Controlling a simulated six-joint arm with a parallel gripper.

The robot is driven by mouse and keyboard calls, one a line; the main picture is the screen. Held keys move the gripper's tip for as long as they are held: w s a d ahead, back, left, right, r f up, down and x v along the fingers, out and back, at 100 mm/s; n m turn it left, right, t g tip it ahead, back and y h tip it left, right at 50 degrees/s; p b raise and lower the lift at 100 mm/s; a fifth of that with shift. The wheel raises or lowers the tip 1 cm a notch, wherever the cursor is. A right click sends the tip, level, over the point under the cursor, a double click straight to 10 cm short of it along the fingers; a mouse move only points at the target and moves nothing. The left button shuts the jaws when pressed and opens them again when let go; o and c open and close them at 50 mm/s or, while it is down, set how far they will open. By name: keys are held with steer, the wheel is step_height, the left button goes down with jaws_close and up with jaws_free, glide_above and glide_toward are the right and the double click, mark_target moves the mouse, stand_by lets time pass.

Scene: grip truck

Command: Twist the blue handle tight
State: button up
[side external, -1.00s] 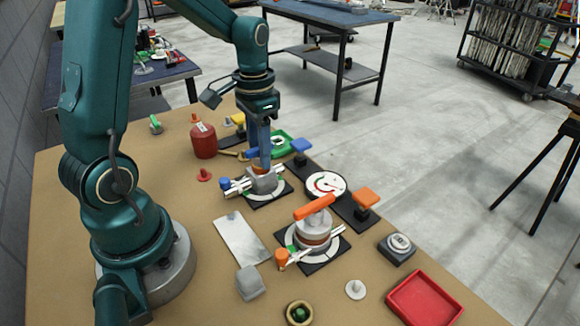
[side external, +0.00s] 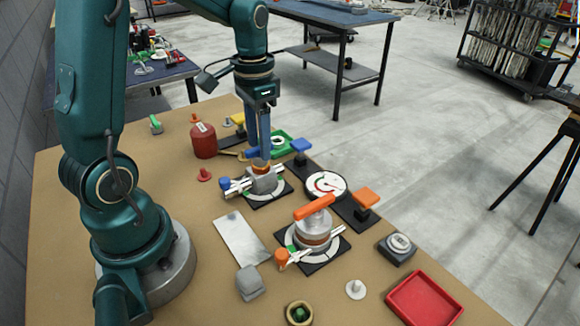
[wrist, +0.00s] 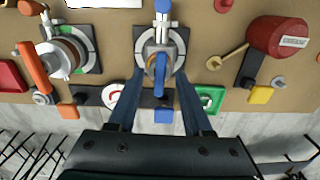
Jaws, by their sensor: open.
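The blue handle (wrist: 160,72) sits on top of a grey valve body (wrist: 161,50) in the wrist view, pointing roughly along the line of sight between my fingers. My gripper (wrist: 160,88) is open, with one finger on each side of the handle and gaps visible. In the side view my gripper (side external: 261,155) points down just above the valve body (side external: 265,181), and the handle is mostly hidden behind the fingers. The valve stands on a dark base with a pale marked ring. A small blue knob (side external: 225,184) sticks out at its left.
A second valve with an orange handle (side external: 315,207) stands nearer the camera. A round gauge (side external: 325,185), a blue block (side external: 300,147) and an orange block (side external: 367,196) stand nearby.

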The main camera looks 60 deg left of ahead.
steer(key=shift+r, duration=2.5)
steer(key=shift+d+r, duration=0.25)
steer(key=s+d+r+t, duration=0.1)
steer(key=s+d+t, duration=0.4)
steer(key=s+d, duration=0.4)
steer(key=shift+s+d+n+t, duration=0.15)
steer(key=shift+d+n+t, duration=0.15)
steer(key=shift+d, duration=0.25)
